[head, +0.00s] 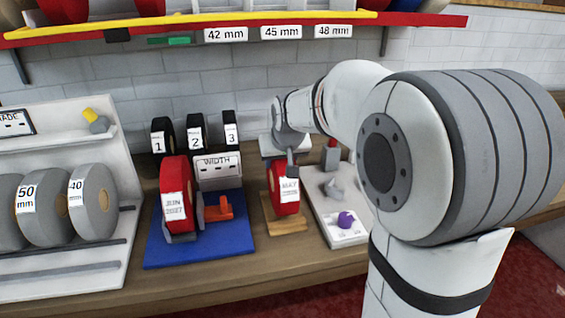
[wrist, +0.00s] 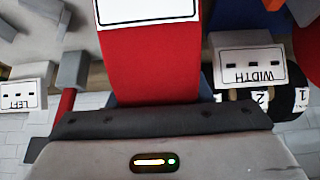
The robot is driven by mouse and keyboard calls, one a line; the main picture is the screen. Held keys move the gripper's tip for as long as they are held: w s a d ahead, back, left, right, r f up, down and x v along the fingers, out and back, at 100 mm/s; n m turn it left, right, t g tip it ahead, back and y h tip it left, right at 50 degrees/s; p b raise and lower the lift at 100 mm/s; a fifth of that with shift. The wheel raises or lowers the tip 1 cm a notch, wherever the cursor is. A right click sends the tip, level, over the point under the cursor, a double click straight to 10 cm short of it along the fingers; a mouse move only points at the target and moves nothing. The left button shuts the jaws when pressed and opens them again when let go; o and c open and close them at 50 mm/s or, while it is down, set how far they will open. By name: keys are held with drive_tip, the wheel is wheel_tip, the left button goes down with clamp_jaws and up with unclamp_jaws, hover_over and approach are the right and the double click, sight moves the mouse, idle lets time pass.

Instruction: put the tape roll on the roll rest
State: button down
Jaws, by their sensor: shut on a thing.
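A red tape roll (head: 278,188) with a white label reading MAY stands upright at the middle of the bench in the head view. My gripper (head: 291,165) is at its top and shut on it. In the wrist view the red roll (wrist: 150,65) fills the space ahead of my gripper (wrist: 158,98), its label at the top edge. A wooden base (head: 285,225), apparently the roll rest, is directly under the roll. I cannot tell whether the roll touches it. The fingertips are mostly hidden.
Left of it, another red roll (head: 175,200) labelled JUN 2027 stands on a blue mat (head: 200,250) beside an orange part. A WIDTH box (head: 218,172) and numbered black rolls stand behind. A pale board (head: 345,228) with a purple knob is close on the right. Grey rolls sit far left.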

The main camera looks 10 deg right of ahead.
drive_tip(key=shift+f, duration=0.3)
drive_tip(key=c, duration=1.2)
unclamp_jaws()
drive_tip(key=shift+f, duration=0.15)
drive_tip(key=o, duration=0.5)
drive_tip(key=v, duration=1.2)
drive_tip(key=shift+w, duration=0.1)
drive_tip(key=s+f+g, duration=0.1)
drive_tip(key=s+f, duration=0.4)
drive_tip(key=s, duration=0.2)
drive_tip(key=s+f+g, duration=0.1)
drive_tip(key=s+f, duration=0.3)
drive_tip(key=s, duration=0.3)
drive_tip(key=s+f+g, duration=0.2)
drive_tip(key=s+f, duration=0.3)
drive_tip(key=s, duration=0.3)
drive_tip(key=shift+d+f, duration=0.2)
drive_tip(key=shift+f, duration=0.2)
